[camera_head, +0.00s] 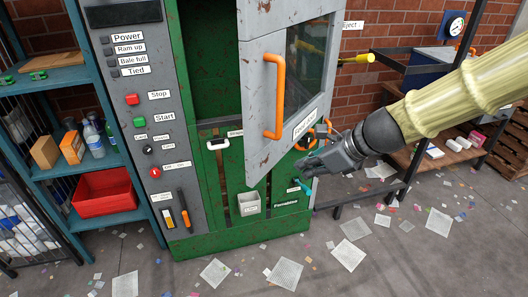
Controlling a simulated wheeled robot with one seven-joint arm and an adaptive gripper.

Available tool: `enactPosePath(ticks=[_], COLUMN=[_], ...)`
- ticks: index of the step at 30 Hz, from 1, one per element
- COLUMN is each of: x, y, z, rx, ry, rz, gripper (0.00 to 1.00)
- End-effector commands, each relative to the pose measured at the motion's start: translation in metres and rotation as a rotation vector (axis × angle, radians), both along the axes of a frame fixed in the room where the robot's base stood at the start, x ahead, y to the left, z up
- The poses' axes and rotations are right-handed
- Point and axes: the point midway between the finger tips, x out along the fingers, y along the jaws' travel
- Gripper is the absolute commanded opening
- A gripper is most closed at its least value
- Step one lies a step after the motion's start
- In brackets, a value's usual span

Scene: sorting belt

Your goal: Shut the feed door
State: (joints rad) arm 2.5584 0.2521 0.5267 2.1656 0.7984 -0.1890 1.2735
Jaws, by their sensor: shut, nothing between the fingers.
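The feed door (258,130) is a worn grey panel with a window and a label, on the green machine (205,225). It stands open, swung out from the front, with its left edge nearest me and the dark green opening (208,70) showing to its left. Its orange bar handle (279,95) is upright on the outer face. My gripper (303,172) is shut and empty, just right of and below the door's lower edge. The arm reaches in from the right. I cannot tell whether the gripper touches the door.
A control panel (150,150) with buttons is left of the opening. A blue shelf (75,165) holds a red bin (103,192). A yellow-ended bar (357,59) sticks out right of the door. A wooden bench (430,155) stands at right. Paper scraps litter the floor.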

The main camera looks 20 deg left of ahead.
Motion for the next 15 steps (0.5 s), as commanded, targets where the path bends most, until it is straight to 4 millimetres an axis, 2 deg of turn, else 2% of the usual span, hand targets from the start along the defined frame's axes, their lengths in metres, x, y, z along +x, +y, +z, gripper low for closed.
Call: enactPosePath(ticks=[1, 3, 5, 8, 15], x=[0.000, 0.000, 0.000, 0.000, 0.004], y=[0.006, 0.012, 0.015, 0.019, 0.031], z=[0.019, 0.034, 0.040, 0.042, 0.028], rx=[0.026, 0.051, 0.064, 0.071, 0.070], ry=[0.009, 0.022, 0.030, 0.036, 0.036], rz=[-0.012, -0.026, -0.032, -0.035, -0.035], gripper=[0.00, 0.00, 0.00, 0.00, 0.00])
